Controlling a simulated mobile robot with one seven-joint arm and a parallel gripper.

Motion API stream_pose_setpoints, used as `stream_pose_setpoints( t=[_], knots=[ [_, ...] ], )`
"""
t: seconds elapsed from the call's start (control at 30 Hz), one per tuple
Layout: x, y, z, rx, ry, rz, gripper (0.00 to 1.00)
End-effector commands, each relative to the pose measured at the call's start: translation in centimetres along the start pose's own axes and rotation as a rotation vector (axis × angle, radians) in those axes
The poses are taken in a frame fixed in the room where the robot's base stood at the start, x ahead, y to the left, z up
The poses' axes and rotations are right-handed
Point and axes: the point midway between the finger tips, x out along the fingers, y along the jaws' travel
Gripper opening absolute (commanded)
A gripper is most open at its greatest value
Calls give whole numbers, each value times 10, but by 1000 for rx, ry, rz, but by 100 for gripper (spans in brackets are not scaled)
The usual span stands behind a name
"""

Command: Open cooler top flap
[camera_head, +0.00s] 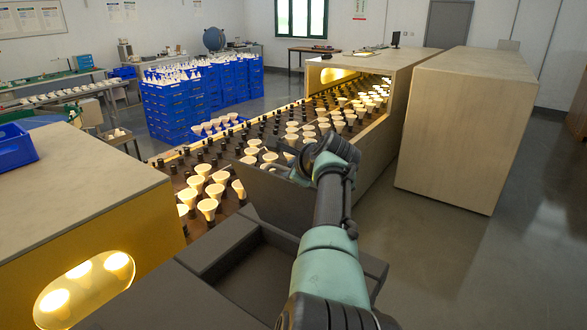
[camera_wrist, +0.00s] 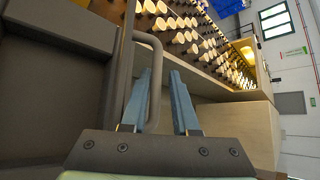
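A dark grey box, which looks like the cooler (camera_head: 215,245), stands at the bottom centre in the head view, with a recess in its top. A grey panel, probably its top flap (camera_head: 268,192), stands tilted up behind the recess, partly behind my arm. My gripper (camera_head: 303,172) is at the panel's upper right edge. In the wrist view, a bent grey handle (camera_wrist: 154,52) sticks out from a dark panel at the left. My gripper's two blue fingers (camera_wrist: 162,76) are apart, with the handle bar beside the left finger. I cannot tell whether they touch.
A burn-in conveyor (camera_head: 270,130) with rows of lit bulbs runs behind the cooler into a wooden tunnel (camera_head: 385,65). A yellow-sided cabinet (camera_head: 80,200) stands at the left, and a wooden block (camera_head: 465,120) at the right. Blue crates (camera_head: 175,105) are stacked behind. The right floor is clear.

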Motion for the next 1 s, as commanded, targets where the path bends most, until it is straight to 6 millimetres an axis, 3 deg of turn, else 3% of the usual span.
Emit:
stream_pose_setpoints(
  t=[0.57,1.0],
  knots=[
    [-25,-2,1,-1,-1,-5,27],
    [-70,0,-1,-1,-1,-6,27]
  ],
)
